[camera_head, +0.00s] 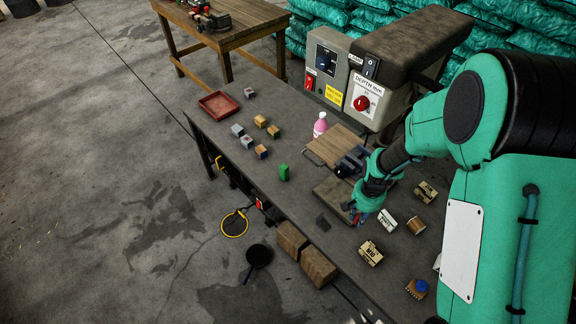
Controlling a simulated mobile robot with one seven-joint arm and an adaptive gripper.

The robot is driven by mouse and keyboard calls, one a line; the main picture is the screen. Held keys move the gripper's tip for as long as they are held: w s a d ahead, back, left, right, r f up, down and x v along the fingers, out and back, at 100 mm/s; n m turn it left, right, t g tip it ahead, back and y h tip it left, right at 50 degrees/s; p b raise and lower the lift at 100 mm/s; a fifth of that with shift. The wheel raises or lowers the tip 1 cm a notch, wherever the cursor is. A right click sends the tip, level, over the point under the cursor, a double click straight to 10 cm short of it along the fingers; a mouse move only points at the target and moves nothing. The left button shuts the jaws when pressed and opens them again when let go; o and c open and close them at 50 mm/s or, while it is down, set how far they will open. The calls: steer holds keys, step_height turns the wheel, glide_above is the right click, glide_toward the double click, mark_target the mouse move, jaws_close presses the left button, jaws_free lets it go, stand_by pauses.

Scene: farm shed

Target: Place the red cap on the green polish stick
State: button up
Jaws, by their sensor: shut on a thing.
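The green polish stick (284,172) stands upright on the dark workbench, near its front edge left of the wooden board. My gripper (357,216) is low over the bench, right of the stick and well apart from it. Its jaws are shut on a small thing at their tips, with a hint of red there. This looks like the red cap, but it is mostly hidden by the fingers and too small to make out clearly. No other loose red cap shows on the bench.
The workbench (320,228) holds a red tray (218,105), several small blocks (261,121), a pink bottle (320,125) and a grey machine (372,95). A white box (387,220) and a labelled block (370,253) lie near my gripper. The bench around the stick is clear.

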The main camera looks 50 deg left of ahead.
steer(key=s+a, duration=0.3)
steer(key=a, duration=1.1)
steer(key=s+a+f, duration=0.1)
steer(key=s+a, duration=0.3)
steer(key=a, duration=1)
steer(key=shift+s+b, duration=0.3)
steer(key=shift+b, duration=0.1)
glide_above(284, 166)
steer(key=shift+f, duration=0.75)
steer(key=shift+s, duration=0.1)
steer(key=shift+d+f, duration=0.1)
steer(key=shift+f, duration=1.7)
steer(key=shift+f, duration=0.1)
